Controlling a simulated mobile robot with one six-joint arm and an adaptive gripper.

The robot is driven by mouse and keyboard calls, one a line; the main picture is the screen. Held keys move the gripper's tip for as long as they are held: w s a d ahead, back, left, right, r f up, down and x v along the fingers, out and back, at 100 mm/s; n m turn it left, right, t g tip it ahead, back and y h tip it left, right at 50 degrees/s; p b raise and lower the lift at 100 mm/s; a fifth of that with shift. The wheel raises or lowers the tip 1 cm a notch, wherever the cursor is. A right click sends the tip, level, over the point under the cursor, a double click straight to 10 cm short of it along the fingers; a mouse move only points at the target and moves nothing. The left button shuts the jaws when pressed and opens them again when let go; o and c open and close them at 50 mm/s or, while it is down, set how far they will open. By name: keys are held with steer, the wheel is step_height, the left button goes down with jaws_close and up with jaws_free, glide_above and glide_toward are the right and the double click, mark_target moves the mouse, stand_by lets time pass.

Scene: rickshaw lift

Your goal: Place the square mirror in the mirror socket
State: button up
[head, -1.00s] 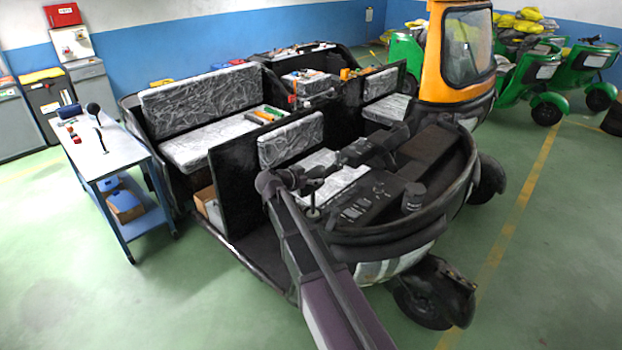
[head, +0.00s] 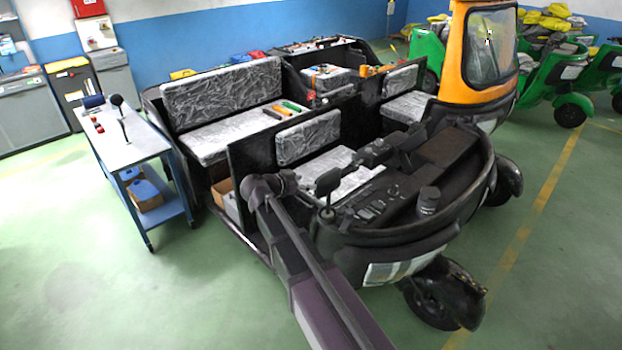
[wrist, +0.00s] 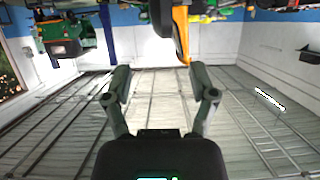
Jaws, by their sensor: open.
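A dark, squarish mirror (head: 327,182) stands on a short stalk at the near left rim of the black rickshaw's front. Its stalk foot meets the rim at the socket (head: 327,214), whose inside I cannot see. My gripper (wrist: 160,80) is open, with nothing between its fingers in the wrist view. In the head view, the end of my arm (head: 286,183) is just left of the mirror, with a small gap seen between them. The mirror does not show in the wrist view.
Another dark, rounded mirror (head: 116,100) on a thin stalk is on the blue table (head: 142,152) at left. The rickshaw's partition (head: 252,160) and seats lie behind my arm. An orange cab (head: 470,95) stands behind. The green floor in front is clear.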

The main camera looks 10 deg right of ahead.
steer(key=shift+s+a+r, duration=0.15)
steer(key=shift+s+a, duration=0.1)
steer(key=shift+a, duration=0.05)
stand_by(0.5)
steer(key=s+d+f+n+g+y, duration=0.55)
steer(key=s+d+f, duration=0.35)
steer(key=s, duration=0.3)
steer(key=s+f+n+g+y, duration=0.2)
steer(key=s+n+y, duration=0.3)
steer(key=s, duration=0.5)
steer(key=shift+s+f, duration=0.3)
steer(key=shift+g+y, duration=0.25)
